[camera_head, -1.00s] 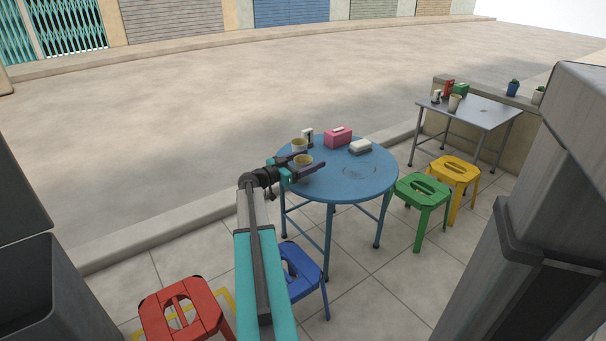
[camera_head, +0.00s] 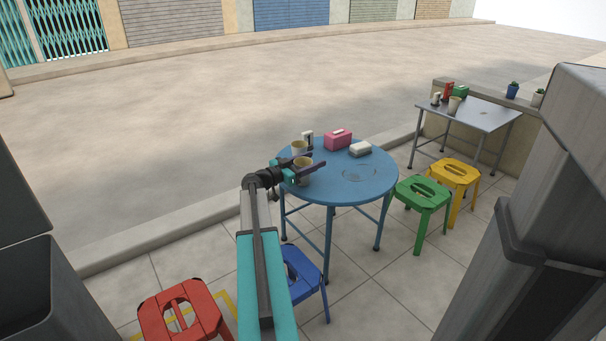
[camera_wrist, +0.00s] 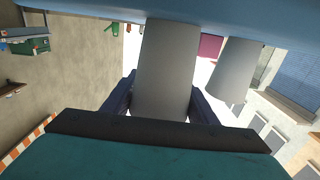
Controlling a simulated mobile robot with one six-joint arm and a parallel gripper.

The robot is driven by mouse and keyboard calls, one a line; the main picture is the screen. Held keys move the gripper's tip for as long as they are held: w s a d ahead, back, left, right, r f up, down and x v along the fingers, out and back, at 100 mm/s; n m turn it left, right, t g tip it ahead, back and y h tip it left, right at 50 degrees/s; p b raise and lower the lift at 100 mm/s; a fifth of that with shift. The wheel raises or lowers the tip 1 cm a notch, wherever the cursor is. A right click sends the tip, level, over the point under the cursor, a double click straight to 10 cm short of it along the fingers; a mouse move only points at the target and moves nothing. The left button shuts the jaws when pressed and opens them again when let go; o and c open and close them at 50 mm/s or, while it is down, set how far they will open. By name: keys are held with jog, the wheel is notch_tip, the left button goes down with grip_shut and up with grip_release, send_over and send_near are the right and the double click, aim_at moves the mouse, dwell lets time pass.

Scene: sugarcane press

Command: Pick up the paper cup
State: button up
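A pale paper cup (camera_head: 303,164) is upright at the left part of the round blue table (camera_head: 352,184). My gripper (camera_head: 315,160) reaches in from the left, with a dark finger on each side of this cup. In the wrist view, which is upside down, the cup (camera_wrist: 163,65) fills the gap between the fingers (camera_wrist: 160,98) and both seem to touch its sides. The cup's base seems to be at the tabletop; I cannot tell of any gap. A second paper cup (camera_head: 299,147) stands just behind it, outside the fingers, and shows in the wrist view (camera_wrist: 235,70).
A pink box (camera_head: 338,140), a white box (camera_head: 360,149) and a small black-and-white item (camera_head: 308,138) are on the blue table. A blue stool (camera_head: 302,275), a red stool (camera_head: 180,310) and a green stool (camera_head: 423,194) stand around. The table's right side is clear.

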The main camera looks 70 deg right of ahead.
dwell(0.3)
notch_tip(320, 180, up, 10)
jog(key=p, duration=0.3)
dwell(0.4)
